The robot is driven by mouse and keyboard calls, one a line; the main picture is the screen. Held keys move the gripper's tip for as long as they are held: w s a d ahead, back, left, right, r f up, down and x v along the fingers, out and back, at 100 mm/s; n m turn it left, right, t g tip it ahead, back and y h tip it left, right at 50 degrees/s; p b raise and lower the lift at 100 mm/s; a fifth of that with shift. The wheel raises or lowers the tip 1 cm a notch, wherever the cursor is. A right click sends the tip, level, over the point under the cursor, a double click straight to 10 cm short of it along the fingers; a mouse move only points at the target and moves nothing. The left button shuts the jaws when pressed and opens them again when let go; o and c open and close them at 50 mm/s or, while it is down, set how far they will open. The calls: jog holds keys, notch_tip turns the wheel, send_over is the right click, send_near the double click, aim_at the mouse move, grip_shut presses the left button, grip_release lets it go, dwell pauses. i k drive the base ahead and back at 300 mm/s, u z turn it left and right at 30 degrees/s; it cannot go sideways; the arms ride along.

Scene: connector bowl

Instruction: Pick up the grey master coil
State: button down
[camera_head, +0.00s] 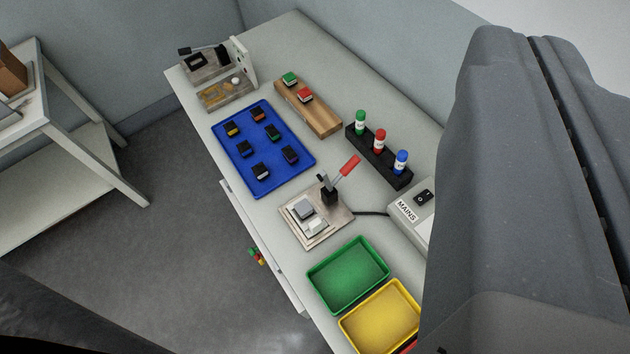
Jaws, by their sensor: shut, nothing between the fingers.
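A small grey block (303,209) sits on the square plate of a lever fixture (318,228) near the middle of the bench. It looks like the grey master coil, but it is too small to be certain. A whitish block (315,226) is beside it on the same plate. The fixture's red-handled lever (350,167) stands up, tilted to the right.
A blue tray (218,135) holds several dark blocks with coloured tops. Behind it are a wooden block (320,117) and a black rack (392,178) with three coloured bottles. A green tray (348,275), yellow tray (382,318) and mains box (412,215) flank the fixture.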

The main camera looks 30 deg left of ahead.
aim_at(303, 209)
jog(key=z, duration=0.35)
jog(key=k, duration=1.05)
jog(key=u, duration=0.6)
